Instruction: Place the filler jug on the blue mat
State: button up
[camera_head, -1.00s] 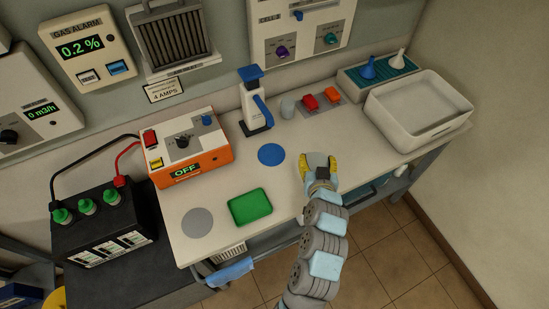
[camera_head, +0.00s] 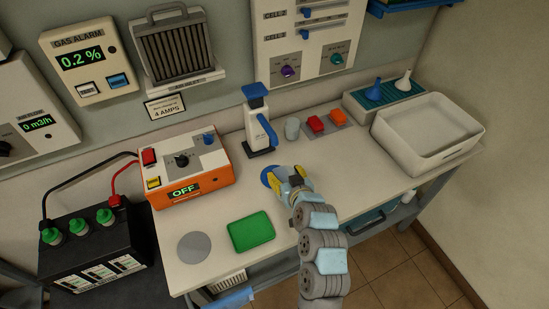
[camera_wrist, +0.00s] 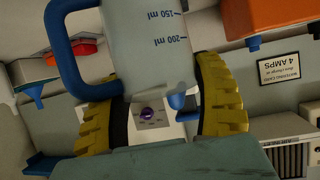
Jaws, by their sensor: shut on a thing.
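The filler jug (camera_wrist: 148,40) is a pale, translucent vessel with ml marks and a blue handle (camera_wrist: 60,70). It fills the upper middle of the inverted wrist view. My gripper (camera_wrist: 162,105) is shut on it, with a yellow pad at each side. In the head view my gripper (camera_head: 288,177) is at the blue mat (camera_head: 267,179) and covers much of it; the jug is mostly hidden there. I cannot tell whether the jug's base touches the mat.
A white bottle with blue top and handle (camera_head: 259,133) stands just behind the mat. A grey cup (camera_head: 292,128) and red and orange blocks (camera_head: 315,124) are to its right. The orange charger (camera_head: 190,175), green tray (camera_head: 251,232) and white basin (camera_head: 455,147) stand around.

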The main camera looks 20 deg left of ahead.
jog(key=r+x, duration=0.1)
jog(key=x, duration=0.9)
jog(key=shift+w+a, duration=0.3)
jog(key=shift+f, duration=0.1)
jog(key=shift+f, duration=0.25)
jog(key=o, duration=1.3)
jog(key=shift+c, duration=0.2)
jog(key=shift+r, duration=0.15)
